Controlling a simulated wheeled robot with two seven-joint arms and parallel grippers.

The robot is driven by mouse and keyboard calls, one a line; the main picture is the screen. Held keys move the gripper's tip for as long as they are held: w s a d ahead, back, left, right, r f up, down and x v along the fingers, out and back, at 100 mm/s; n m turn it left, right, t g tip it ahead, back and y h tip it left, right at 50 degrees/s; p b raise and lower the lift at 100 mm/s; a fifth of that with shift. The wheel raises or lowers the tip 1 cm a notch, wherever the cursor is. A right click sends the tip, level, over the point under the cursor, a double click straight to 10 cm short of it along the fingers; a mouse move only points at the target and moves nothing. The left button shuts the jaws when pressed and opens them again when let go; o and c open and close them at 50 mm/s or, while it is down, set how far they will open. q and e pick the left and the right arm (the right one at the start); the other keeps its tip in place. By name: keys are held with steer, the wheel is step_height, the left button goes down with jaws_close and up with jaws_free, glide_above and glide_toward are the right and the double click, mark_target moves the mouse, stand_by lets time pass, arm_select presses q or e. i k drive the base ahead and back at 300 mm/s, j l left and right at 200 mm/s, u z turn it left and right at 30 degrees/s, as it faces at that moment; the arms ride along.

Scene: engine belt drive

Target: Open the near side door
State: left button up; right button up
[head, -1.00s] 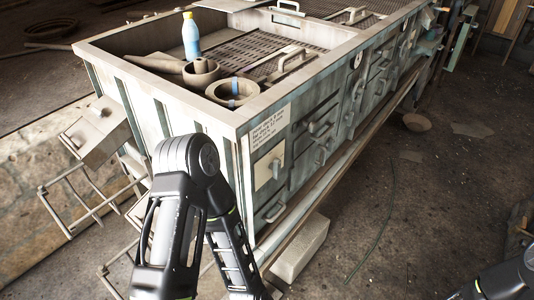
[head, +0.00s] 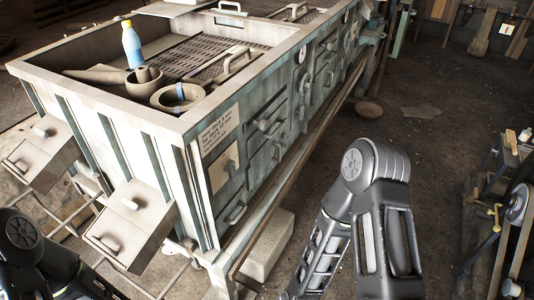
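A long weathered bench cabinet (head: 160,120) runs from the near left to the far right. Its right face carries several panels with handles. At the near end, below a white printed sign (head: 220,131), is a pale panel with a small latch (head: 230,168). A low handle (head: 236,213) sits beneath it, and another handle (head: 270,126) is farther along. The panels look shut; which one is the near side door I cannot tell for sure. My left arm shows at the lower left and my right arm in front of the bench's right side. Both grippers are out of frame.
Two boxes (head: 130,225) (head: 40,153) stick out from the bench's near end over thin metal frames. A bottle (head: 131,45) and bowls (head: 178,97) stand on top. A pale block (head: 268,245) lies by the base. Belt machinery (head: 515,210) stands right; open floor (head: 420,150) lies between.

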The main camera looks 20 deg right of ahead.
mark_target(270, 152)
steer(key=i+l, duration=0.1)
steer(key=l, duration=0.25)
steer(key=i+l, duration=0.1)
steer(key=l, duration=0.3)
steer(key=i+l, duration=0.1)
steer(key=l, duration=0.25)
steer(key=i+l, duration=0.15)
steer(key=l, duration=0.25)
